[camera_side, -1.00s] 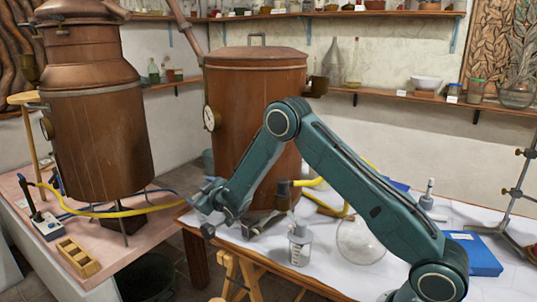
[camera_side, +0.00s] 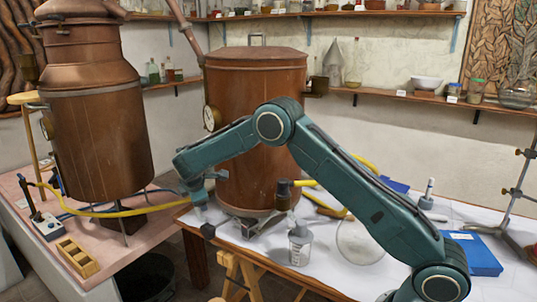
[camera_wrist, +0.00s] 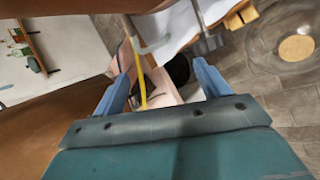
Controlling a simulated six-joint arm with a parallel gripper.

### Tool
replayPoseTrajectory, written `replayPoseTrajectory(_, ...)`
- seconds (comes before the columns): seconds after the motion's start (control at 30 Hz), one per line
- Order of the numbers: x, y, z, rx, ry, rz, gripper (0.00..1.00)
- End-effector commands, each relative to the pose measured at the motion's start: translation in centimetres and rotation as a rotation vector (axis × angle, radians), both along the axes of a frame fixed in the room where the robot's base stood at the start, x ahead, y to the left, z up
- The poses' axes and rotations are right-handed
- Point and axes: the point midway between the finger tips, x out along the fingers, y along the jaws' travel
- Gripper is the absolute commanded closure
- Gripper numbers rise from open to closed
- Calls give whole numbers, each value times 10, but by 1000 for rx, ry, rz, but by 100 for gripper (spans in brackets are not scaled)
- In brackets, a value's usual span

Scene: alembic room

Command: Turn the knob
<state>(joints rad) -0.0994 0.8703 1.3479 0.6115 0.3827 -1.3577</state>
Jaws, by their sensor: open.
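A small black knob-like part (camera_side: 208,231) sits at the near left edge of the white-topped table, low beside the copper vessel (camera_side: 252,120). I cannot tell for sure that it is the knob. My gripper (camera_side: 202,203) points down just above it, left of the vessel's base, and a gap seems to remain. In the wrist view my gripper (camera_wrist: 164,80) shows two blue fingers spread wide with nothing held between them. No knob can be made out clearly in the wrist view.
A second copper still (camera_side: 95,140) stands on the pink-topped table (camera_side: 100,252) at left. A yellow hose (camera_side: 120,212) runs near my gripper. A dark bin (camera_side: 148,278) is below.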

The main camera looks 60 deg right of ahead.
Motion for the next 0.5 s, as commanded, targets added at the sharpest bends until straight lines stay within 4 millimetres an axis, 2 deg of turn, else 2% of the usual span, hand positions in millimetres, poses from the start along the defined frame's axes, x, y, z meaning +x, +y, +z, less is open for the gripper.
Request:
replayPoseTrajectory(0.2, -15, 20, 10, -9, 208, 88, 25)
replayPoseTrajectory(0.5, -29, 38, 18, 10, 362, 171, 25)
